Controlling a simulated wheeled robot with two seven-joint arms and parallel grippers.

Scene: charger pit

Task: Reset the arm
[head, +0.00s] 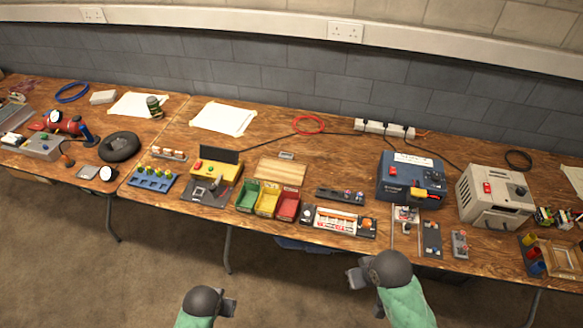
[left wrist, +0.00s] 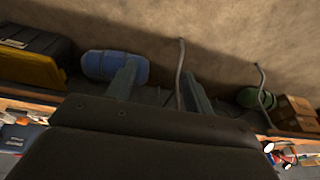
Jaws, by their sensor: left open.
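My left gripper (head: 229,303) is low in the head view, in front of the workbench (head: 330,162) and apart from it. In the left wrist view its two fingers (left wrist: 160,88) stand well apart with nothing between them. My right gripper (head: 358,278) is in front of the bench, right of centre, near its front edge in the picture. I see nothing clearly held in it, and its finger gap is too small to read. Both forearms are green with dark rounded wrists.
On the bench are green, yellow and red bins (head: 267,202), a blue charger box (head: 392,190), a beige power unit (head: 480,190) and a power strip (head: 385,129). Under it are a blue rolled item (left wrist: 100,66) and a black-and-yellow case (left wrist: 30,65). Floor in front is clear.

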